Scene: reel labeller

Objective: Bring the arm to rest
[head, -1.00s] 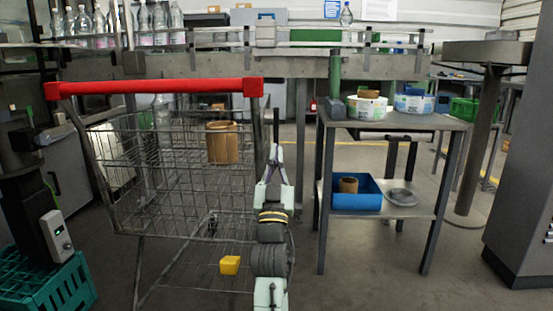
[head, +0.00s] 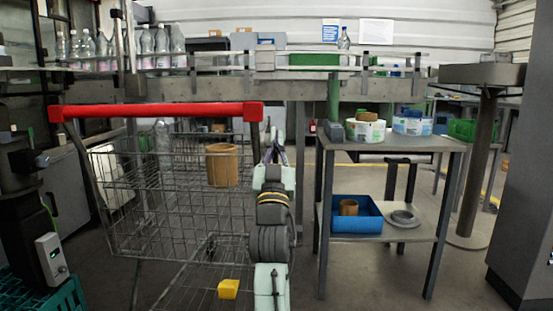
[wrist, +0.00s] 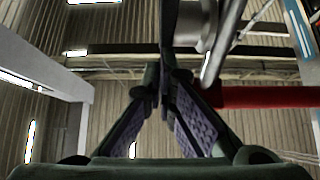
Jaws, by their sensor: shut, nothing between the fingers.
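My gripper (head: 272,145) points upward at the top of my raised arm, just right of the shopping cart's red handle (head: 160,111) in the head view. In the wrist view my gripper (wrist: 165,82) has its two dark fingers with purple pads converging to a shut tip, with nothing between them. The wrist camera looks up at the ribbed ceiling. A red bar, likely the cart handle, shows close to the right of the fingers (wrist: 270,97).
The wire cart (head: 170,212) stands left of my arm, holding a brown roll (head: 222,165). A grey two-level table (head: 440,146) is to the right, with reels (head: 366,130) on top and a blue bin (head: 352,222) below. Bottles (head: 162,45) stand on the conveyor behind.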

